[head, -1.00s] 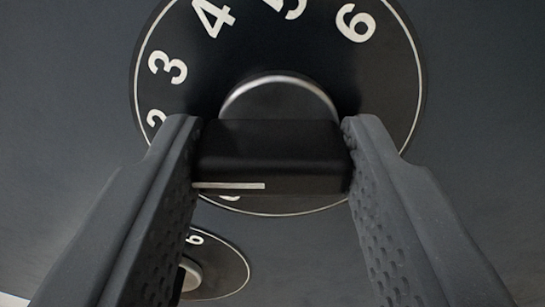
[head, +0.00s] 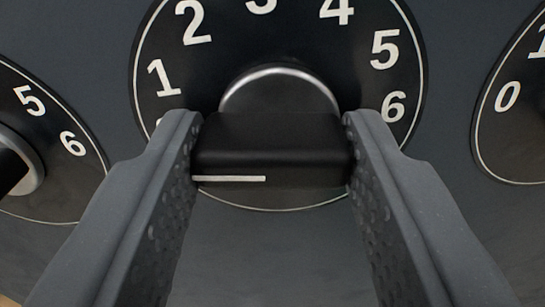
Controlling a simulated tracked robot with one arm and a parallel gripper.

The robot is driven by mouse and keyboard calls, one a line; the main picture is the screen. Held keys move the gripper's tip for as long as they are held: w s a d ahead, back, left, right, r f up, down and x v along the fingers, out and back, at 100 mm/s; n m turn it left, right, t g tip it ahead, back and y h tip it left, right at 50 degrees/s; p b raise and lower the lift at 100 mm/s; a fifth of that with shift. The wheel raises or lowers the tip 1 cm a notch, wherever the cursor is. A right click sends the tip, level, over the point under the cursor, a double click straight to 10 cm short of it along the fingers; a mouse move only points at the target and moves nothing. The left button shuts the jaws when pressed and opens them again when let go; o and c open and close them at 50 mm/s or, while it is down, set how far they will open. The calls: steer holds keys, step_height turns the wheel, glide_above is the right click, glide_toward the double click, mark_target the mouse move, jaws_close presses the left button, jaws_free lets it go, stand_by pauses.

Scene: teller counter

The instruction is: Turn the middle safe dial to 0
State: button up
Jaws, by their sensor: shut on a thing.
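The middle safe dial has a round black plate (head: 225,70) with white numerals; 1 to 6 show across the head view, with 3 cut off at the top. Its dark bar-shaped knob (head: 272,145) sits in front of a silver-rimmed round hub (head: 280,90). My gripper (head: 272,140) is shut on the knob, one finger at each end. A white pointer line on the knob runs to its left end, below the 1. My left finger hides most of the numeral under the 1, so the exact reading cannot be told.
Another dial (head: 50,150) is partly in view at the left, showing 5 and 6. A third dial (head: 515,140) is cut off at the right, showing 0. The dark safe face (head: 270,250) is bare below the middle dial.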

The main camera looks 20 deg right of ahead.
steer(key=shift+a+f+n+p, duration=0.15)
steer(key=shift+n+p, duration=0.2)
steer(key=shift+n, duration=0.35)
steer(key=o, duration=1)
steer(key=shift+f, duration=0.1)
steer(key=b+v, duration=0.2)
steer(key=v, duration=1.1)
steer(key=shift+s+a, duration=0.1)
steer(key=shift+s, duration=0.2)
